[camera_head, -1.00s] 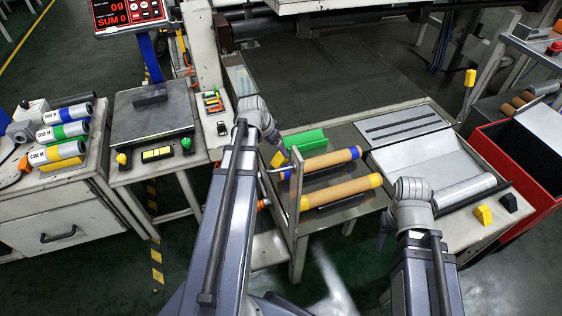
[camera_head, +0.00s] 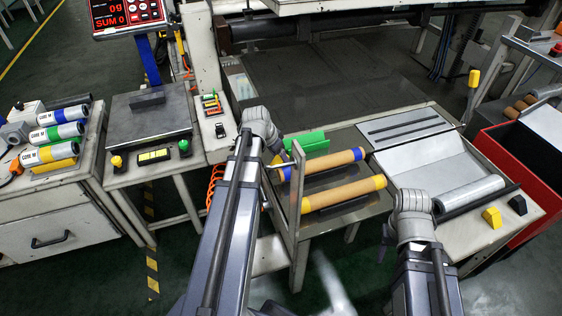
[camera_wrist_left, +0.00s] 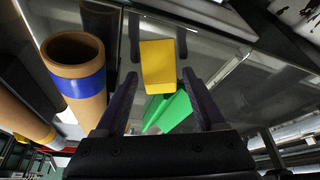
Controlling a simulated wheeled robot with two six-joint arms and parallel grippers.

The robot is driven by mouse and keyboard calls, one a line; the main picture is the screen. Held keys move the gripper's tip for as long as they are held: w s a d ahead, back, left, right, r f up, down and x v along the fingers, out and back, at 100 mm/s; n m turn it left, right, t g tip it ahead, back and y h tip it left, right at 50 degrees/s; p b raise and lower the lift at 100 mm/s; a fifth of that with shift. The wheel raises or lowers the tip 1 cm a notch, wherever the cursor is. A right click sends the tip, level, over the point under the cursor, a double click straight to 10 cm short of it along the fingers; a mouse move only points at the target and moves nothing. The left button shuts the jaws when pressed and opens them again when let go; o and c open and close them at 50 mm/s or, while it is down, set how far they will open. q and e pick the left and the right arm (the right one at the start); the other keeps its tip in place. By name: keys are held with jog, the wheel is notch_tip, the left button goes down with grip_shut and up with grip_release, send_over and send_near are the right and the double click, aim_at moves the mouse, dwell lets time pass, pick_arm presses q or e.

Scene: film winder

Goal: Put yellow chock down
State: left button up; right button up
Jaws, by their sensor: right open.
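The yellow chock (camera_head: 278,160) sits at the left end of the rollers on the middle table, beside a green block (camera_head: 305,142). In the left wrist view the yellow chock (camera_wrist_left: 157,66) shows just beyond and between the fingertips of my left gripper (camera_wrist_left: 160,82), with gaps on both sides. That gripper is open; in the head view its fingers are mostly hidden behind its wrist (camera_head: 262,125). The green block (camera_wrist_left: 170,112) also shows between the fingers. I cannot tell if the chock is fully resting. My right gripper (camera_head: 384,241) is open and empty, left of its wrist.
Two brown rollers with blue and yellow end bands (camera_head: 325,163) lie beside the chock. An upright metal bar (camera_head: 297,190) stands close to my left arm. On the right table are a silver roll (camera_head: 470,193), another yellow chock (camera_head: 492,218) and a black one (camera_head: 517,205).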

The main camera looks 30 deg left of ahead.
pick_arm(q)
grip_shut()
dwell(0.3)
notch_tip(320, 180, up, 10)
jog(key=p, duration=1)
